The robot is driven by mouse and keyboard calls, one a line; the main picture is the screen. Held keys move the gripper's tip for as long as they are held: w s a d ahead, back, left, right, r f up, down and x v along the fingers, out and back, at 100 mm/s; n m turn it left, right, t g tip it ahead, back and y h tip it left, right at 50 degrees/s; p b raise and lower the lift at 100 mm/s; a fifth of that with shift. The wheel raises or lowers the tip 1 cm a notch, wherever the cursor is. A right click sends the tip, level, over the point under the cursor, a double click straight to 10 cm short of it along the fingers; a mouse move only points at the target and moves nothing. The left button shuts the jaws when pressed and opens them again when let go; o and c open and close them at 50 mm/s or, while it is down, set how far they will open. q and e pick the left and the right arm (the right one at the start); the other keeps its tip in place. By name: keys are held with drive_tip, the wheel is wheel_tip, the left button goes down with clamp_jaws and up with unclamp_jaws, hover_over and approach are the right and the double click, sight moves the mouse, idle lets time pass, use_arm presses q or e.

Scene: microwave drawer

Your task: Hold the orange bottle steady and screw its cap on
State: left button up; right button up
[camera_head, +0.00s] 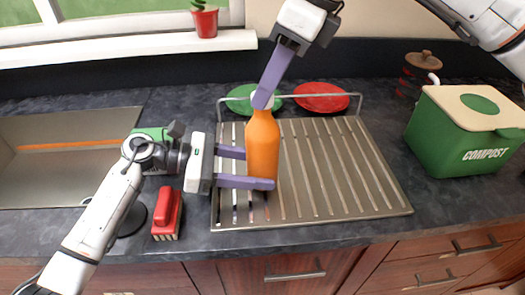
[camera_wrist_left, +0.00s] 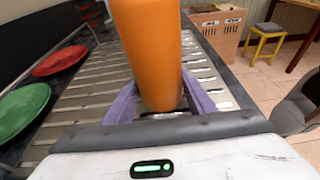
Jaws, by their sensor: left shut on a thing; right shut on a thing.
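The orange bottle (camera_head: 262,146) stands upright over the left part of the metal drying rack (camera_head: 330,206). My left gripper (camera_head: 257,170) reaches in from the left and is shut around the bottle's lower body, one finger on each side. The bottle also fills the upper middle of the left wrist view (camera_wrist_left: 150,45) between the purple fingers. My right gripper (camera_head: 262,99) comes down from above and is shut at the top of the bottle's neck. The cap is hidden behind its fingers, so I cannot tell how it sits on the neck.
A red brush (camera_head: 167,212) lies left of the rack, near the sink (camera_head: 60,165).

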drive_tip(key=shift+f, duration=0.6)
idle(1.7)
use_arm(q)
drive_tip(key=shift+o, duration=0.5)
drive_tip(key=c, duration=0.7)
drive_tip(key=shift+c, duration=0.5)
use_arm(e)
drive_tip(key=o, duration=1.1)
